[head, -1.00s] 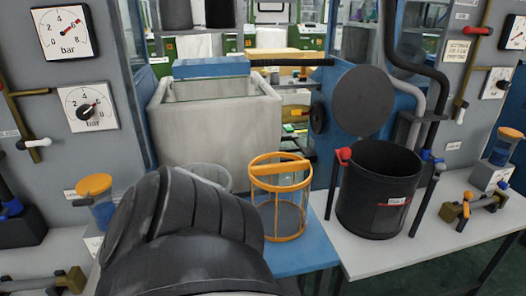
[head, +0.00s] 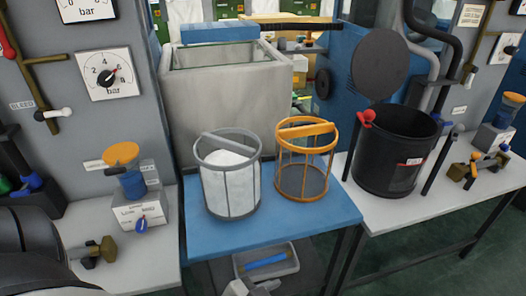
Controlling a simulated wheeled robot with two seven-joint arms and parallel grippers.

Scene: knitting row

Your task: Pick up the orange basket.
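The orange basket (head: 305,158) stands upright on the blue table (head: 277,228) in the middle of the head view. It has an orange rim, a handle bar across the top, thin upright bars and a dark mesh bottom, and looks empty. A grey basket (head: 229,174) with white contents stands just left of it, close beside it. A dark rounded part of my own arm shows at the lower left edge, well apart from the basket.
A grey tank (head: 225,110) stands behind the baskets. A black bucket (head: 395,152) stands on the white table to the right. A clear bin (head: 266,262) sits below the blue table. An orange-topped valve (head: 128,172) is at left. The blue table's front strip is clear.

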